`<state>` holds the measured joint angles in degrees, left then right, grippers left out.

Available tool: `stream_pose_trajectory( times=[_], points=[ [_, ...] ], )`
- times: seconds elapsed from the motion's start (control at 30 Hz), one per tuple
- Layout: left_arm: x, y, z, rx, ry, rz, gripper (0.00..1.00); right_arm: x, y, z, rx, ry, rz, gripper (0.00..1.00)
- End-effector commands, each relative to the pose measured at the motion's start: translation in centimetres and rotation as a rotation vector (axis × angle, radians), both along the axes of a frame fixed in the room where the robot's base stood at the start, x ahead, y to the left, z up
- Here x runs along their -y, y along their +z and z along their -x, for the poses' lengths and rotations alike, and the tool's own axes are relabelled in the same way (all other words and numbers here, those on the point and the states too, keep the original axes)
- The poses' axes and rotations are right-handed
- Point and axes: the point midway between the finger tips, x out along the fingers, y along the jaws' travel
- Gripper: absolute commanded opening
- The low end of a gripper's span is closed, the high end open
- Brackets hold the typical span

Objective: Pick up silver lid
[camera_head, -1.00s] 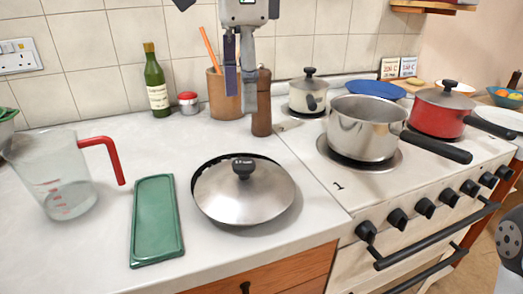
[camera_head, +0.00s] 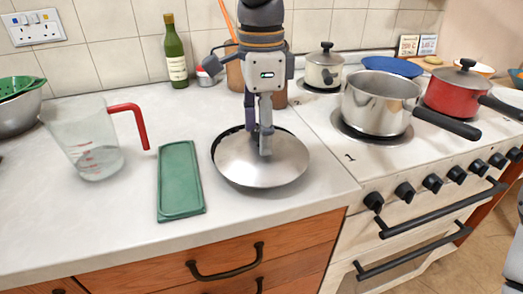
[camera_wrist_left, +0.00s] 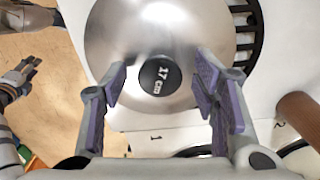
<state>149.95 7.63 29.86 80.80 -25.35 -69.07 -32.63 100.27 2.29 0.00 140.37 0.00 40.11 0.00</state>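The silver lid (camera_head: 280,166) lies on the worktop left of the stove. Its black knob (camera_wrist_left: 160,75), marked "17 cm", shows in the left wrist view; in the head view my gripper mostly hides it. My left gripper (camera_head: 260,140) points down over the lid from behind. In the left wrist view its purple-padded fingers (camera_wrist_left: 162,78) stand apart on either side of the knob, with gaps. My right gripper appears partly at the left edge of the left wrist view (camera_wrist_left: 15,78); its opening is unclear.
A black slotted rim (camera_wrist_left: 246,30) shows under the lid's edge. A green tray (camera_head: 181,181) and a measuring jug (camera_head: 88,145) stand to the left. A pepper mill (camera_wrist_left: 298,107) and a steel saucepan (camera_head: 378,105) are close by. The worktop in front is clear.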

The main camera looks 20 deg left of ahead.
Motion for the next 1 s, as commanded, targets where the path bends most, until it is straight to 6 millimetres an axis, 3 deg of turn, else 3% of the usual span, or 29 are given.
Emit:
stream_pose_trajectory(
  times=[0.03, 0.2, 0.23, 0.53, 0.67, 0.77, 1.0],
  points=[
    [0.0, 0.0, 0.0, 0.0, 0.0, 0.0, 0.41, 0.0, 0.0, 0.0, 0.0, 0.0, 0.0, 0.4],
    [0.0, 0.0, 0.0, 0.0, 0.0, 0.0, 0.03, 0.0, 0.0, 0.0, 0.0, 0.0, 0.0, 0.4],
    [0.0, 0.0, 0.0, 0.0, 0.0, 0.0, 0.0, 0.0, 0.0, 0.0, 0.0, 0.0, 0.0, 0.4],
    [0.0, 0.2, 0.0, 0.001, 0.0, 0.0, 0.0, 0.0, 0.0, 0.0, -0.001, 0.0, 0.0, 0.4],
    [0.0, 1.3, -0.1, 0.002, 0.001, 0.0, 0.0, 0.0, -0.1, 0.1, -0.004, 0.0, 0.0, 0.4],
    [0.1, 3.4, -0.1, 0.002, 0.001, 0.001, 0.0, 0.0, -0.2, 0.3, -0.01, 0.0, 0.0, 0.4],
    [2.2, 10.0, 5.8, 0.007, -0.003, -0.001, 0.0, 0.0, 0.5, -0.6, 0.022, 0.0, 0.0, 0.4]
  ],
)
